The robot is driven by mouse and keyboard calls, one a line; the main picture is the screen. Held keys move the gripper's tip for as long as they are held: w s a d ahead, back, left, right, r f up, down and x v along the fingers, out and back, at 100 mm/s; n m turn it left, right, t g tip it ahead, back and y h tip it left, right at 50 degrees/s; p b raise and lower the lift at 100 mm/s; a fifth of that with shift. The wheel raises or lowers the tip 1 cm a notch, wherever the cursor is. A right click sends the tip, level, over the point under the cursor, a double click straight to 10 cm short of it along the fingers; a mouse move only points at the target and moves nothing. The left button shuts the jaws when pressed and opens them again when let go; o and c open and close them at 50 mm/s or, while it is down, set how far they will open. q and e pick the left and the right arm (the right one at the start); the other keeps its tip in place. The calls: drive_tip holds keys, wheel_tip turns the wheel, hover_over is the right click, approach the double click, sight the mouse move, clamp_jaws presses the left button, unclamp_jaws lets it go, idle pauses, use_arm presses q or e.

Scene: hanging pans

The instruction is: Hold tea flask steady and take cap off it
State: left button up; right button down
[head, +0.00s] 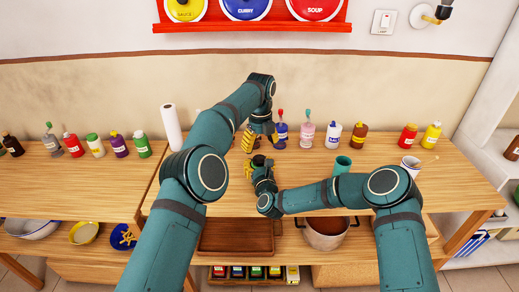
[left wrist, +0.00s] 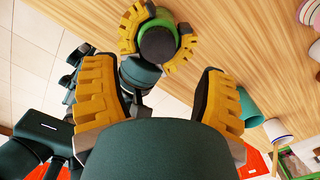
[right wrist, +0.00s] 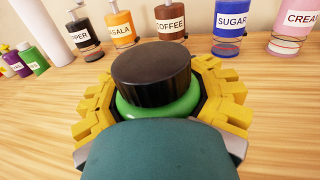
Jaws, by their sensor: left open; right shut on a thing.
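The tea flask is green with a black cap, and it stands upright between the fingers of my right gripper (head: 259,168). In the right wrist view the green body (right wrist: 160,108) shows under the wide black cap (right wrist: 150,72), with yellow fingers on both sides. The cap is on the flask. In the left wrist view the cap (left wrist: 158,44) and green body (left wrist: 160,14) lie beyond the fingertips of my left gripper (left wrist: 156,78). My left gripper is open and empty, above and apart from the cap. The lower flask is hidden.
A row of labelled bottles stands at the back, including a blue one (head: 281,137) near the left gripper. A teal cup (head: 342,165) and a white mug (head: 410,164) stand to the right. A paper roll (head: 171,127) stands at the left. The table (head: 205,178) is clear around the flask's left.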

sight(259, 158)
use_arm(q)
drive_tip(key=shift+a+r+m, duration=0.15)
drive_tip(key=shift+r+m, duration=0.55)
drive_tip(key=shift+m, duration=0.1)
drive_tip(key=shift+f, duration=3.8)
drive_tip(key=shift+c, duration=0.2)
clamp_jaws()
drive_tip(key=shift+n, duration=1.7)
unclamp_jaws()
